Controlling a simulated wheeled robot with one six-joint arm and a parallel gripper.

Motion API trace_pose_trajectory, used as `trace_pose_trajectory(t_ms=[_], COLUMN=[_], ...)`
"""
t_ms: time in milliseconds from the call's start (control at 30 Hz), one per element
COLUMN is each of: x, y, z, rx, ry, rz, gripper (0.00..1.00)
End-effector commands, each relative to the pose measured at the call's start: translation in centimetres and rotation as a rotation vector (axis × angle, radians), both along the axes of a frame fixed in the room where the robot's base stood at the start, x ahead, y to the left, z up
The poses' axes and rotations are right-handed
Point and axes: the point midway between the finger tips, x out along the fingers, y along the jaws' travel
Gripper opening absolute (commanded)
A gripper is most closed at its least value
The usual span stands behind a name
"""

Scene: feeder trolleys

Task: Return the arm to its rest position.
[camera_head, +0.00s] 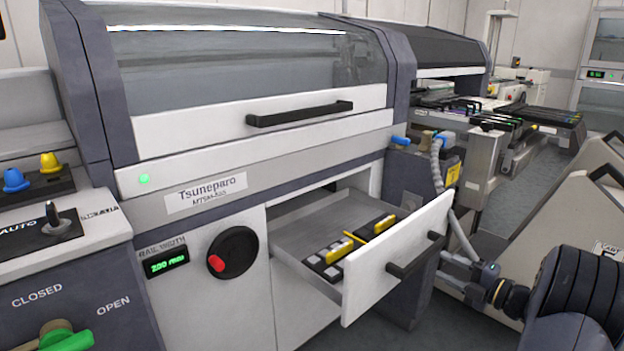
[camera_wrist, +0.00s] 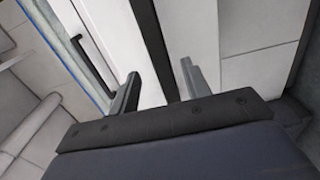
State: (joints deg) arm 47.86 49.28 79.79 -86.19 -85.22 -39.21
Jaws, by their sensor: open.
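My gripper (camera_wrist: 160,68) shows in the wrist view, with its two grey fingers spread apart and nothing held between them. Beyond the fingers are white panels and a dark strip (camera_wrist: 152,45). In the camera_head view, part of my arm (camera_head: 575,295) is at the lower right, in front of the trolley side and to the right of the open drawer.
A beige trolley (camera_head: 555,190) marked with a label stands at the right. In the wrist view, a dark handle (camera_wrist: 92,40) is at upper left.

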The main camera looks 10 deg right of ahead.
Motion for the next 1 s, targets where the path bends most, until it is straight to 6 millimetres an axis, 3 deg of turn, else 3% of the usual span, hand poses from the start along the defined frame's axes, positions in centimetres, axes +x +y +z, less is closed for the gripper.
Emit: trace_pose_trajectory(t_ms=[200, 400, 1000], x=[3.4, 5.5, 6.4], y=[2.6, 4.1, 4.6], z=[-0.2, -0.1, 0.2], rx=[0.000, 0.000, 0.001], ry=[-0.002, -0.002, -0.005], rz=[0.003, 0.002, -0.002], gripper=[0.45, 0.45, 0.45])
